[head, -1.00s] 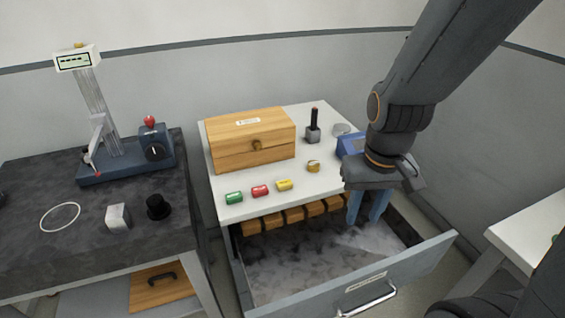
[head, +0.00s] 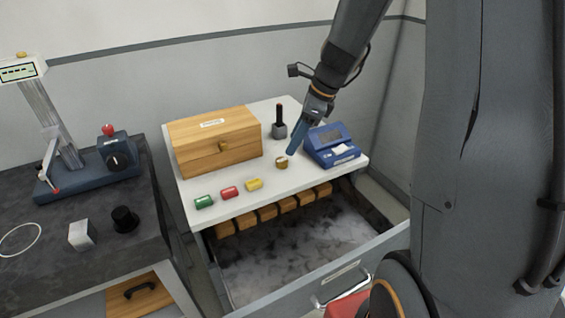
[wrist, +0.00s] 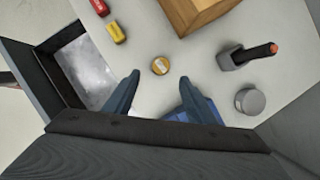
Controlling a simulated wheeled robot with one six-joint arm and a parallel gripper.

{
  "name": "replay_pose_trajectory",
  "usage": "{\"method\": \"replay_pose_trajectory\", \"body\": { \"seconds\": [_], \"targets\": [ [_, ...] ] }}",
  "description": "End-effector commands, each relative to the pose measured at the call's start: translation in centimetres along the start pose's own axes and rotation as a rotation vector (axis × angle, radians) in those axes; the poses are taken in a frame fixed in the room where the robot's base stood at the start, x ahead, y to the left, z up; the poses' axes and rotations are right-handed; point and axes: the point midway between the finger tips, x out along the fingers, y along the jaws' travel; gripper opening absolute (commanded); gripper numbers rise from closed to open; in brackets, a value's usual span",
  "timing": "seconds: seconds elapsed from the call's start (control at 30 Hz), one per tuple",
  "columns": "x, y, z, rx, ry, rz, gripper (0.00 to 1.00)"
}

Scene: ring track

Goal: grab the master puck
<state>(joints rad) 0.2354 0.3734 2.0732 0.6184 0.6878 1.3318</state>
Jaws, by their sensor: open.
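A small brass puck (head: 281,162) with a pale top lies on the white cabinet top, between the wooden box and the blue device. In the wrist view the brass puck (wrist: 160,66) is just ahead of the fingertips, roughly centred between them. My gripper (head: 291,150) is open and empty, pointing down above and close to the puck. In the wrist view my gripper (wrist: 160,79) shows its two blue fingers spread apart. A grey disc (wrist: 250,101) lies to the right in the wrist view. No readable label tells which is the master.
A wooden box (head: 215,142), a dark-handled stamp (head: 279,122), a blue device (head: 333,146) and green, red and yellow cylinders (head: 229,192) share the white top (head: 240,206). An open drawer (head: 310,245) juts out below. A gauge bench (head: 90,240) stands left.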

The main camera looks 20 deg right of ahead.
Motion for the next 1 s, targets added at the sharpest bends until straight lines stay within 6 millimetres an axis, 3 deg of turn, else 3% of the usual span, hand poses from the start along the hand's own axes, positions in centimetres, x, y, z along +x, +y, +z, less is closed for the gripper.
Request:
{"method": "replay_pose_trajectory", "body": {
  "seconds": [0.63, 0.97, 1.0],
  "targets": [
    [7.0, -0.1, 0.2, 0.017, -0.002, 0.002, 0.5],
    [7.6, -0.2, 0.2, 0.015, -0.002, 0.0, 0.5],
    [7.6, -0.2, 0.2, 0.015, -0.002, 0.0, 0.45]
  ]
}}
